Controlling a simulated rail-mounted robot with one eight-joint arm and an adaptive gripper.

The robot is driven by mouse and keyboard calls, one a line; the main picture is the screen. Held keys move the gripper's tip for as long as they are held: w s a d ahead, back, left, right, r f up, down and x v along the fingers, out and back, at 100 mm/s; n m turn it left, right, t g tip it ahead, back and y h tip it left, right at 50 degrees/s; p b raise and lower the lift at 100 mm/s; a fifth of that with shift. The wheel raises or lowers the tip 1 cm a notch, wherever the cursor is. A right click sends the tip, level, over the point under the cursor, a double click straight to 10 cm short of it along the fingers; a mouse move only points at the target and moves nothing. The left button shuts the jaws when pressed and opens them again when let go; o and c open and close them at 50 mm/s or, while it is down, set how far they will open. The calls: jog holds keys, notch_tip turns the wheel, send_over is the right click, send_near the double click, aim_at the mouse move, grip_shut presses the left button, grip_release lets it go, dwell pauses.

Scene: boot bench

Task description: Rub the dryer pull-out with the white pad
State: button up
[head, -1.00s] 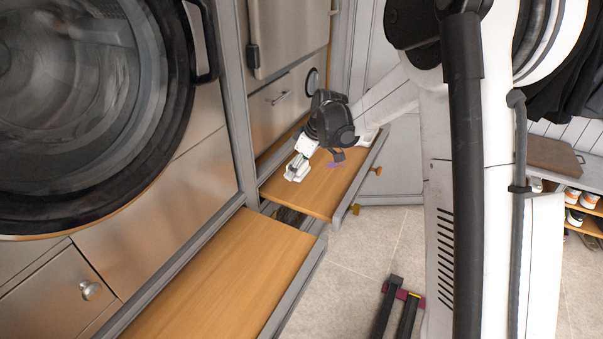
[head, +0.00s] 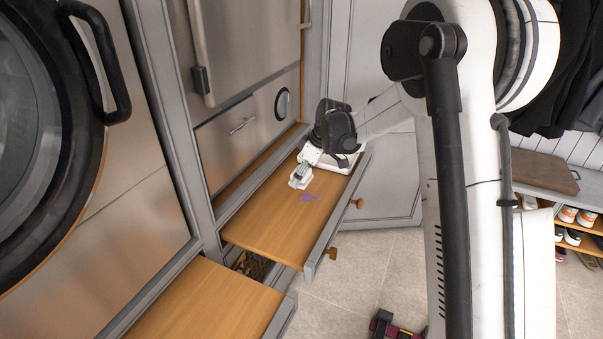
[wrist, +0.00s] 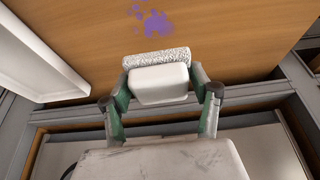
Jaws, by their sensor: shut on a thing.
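The white pad (head: 300,178) has a rough white face and a smooth white grip block; it also shows in the wrist view (wrist: 157,57). My gripper (wrist: 159,88) is shut on the block, one finger on each side. The dryer pull-out (head: 262,225) is a flat wooden shelf with a grey front edge, slid out below the steel cabinet fronts. A purple stain (head: 310,197) marks its top, just beside the pad; in the wrist view its blotches (wrist: 157,23) lie beyond the pad's rough face. The pad is over the shelf, low; I cannot tell if it touches.
A white tray-like thing (head: 345,163) sits at the pull-out's far end, close to my gripper. A second wooden pull-out (head: 205,305) is out in the foreground. Wooden knobs (head: 331,253) stick out from the front edge. Tiled floor (head: 370,270) lies right.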

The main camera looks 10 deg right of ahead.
aim_at(299, 195)
notch_tip(299, 195, down, 4)
jog(key=shift+f+b, duration=0.1)
jog(key=shift+b, duration=0.85)
jog(key=shift+d+f+b, duration=0.1)
jog(key=shift+f+b, duration=0.2)
jog(key=shift+f, duration=0.65)
jog(key=shift+s+d+r, duration=0.1)
jog(key=shift+s+d, duration=0.45)
jog(key=shift+d, duration=0.15)
jog(key=shift+c, duration=0.6)
jog(key=shift+s+d+p, duration=0.2)
jog(key=shift+s+d, duration=0.55)
jog(key=shift+d, duration=0.3)
jog(key=shift+s+d+p, duration=0.15)
jog(key=shift+s+d, duration=0.6)
jog(key=shift+d, duration=0.3)
jog(key=shift+w+a, duration=0.85)
jog(key=shift+a, duration=0.3)
jog(key=shift+w+a, duration=0.55)
jog(key=shift+a, duration=0.25)
jog(key=shift+w+a, duration=0.55)
jog(key=shift+a, duration=0.25)
jog(key=shift+w+a+r, duration=0.1)
jog(key=shift+w+a, duration=0.1)
jog(key=shift+s+d+r+p, duration=0.1)
jog(key=shift+r+p, duration=1.7)
jog(key=shift+r, duration=2.25)
